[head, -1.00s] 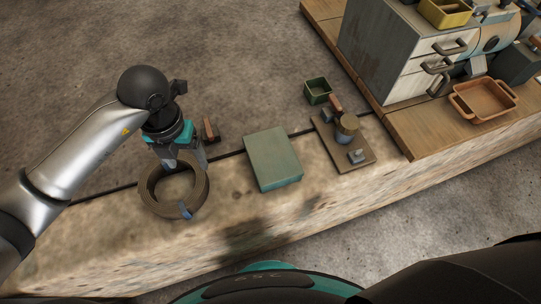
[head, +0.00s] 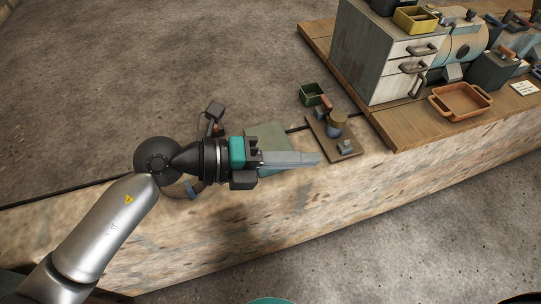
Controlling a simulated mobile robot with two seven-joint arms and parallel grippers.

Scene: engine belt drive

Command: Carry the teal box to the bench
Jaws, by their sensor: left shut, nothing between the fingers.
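The teal box (head: 266,133) lies flat on the stone ledge (head: 290,205) near the middle of the head view. My left gripper (head: 316,158) stretches across its front, pointing right, and hides much of it. The fingers are together with nothing between them; their tips reach past the box's right side. I cannot tell whether they touch the box. The wooden bench (head: 405,136) stands at the right. My right gripper is not in view.
A brown coil (head: 185,190) is mostly hidden behind my left arm. A small board with parts (head: 350,154) and a green bin (head: 312,94) lie right of the box. A drawer cabinet (head: 366,56) and an orange tray (head: 432,98) stand on the bench.

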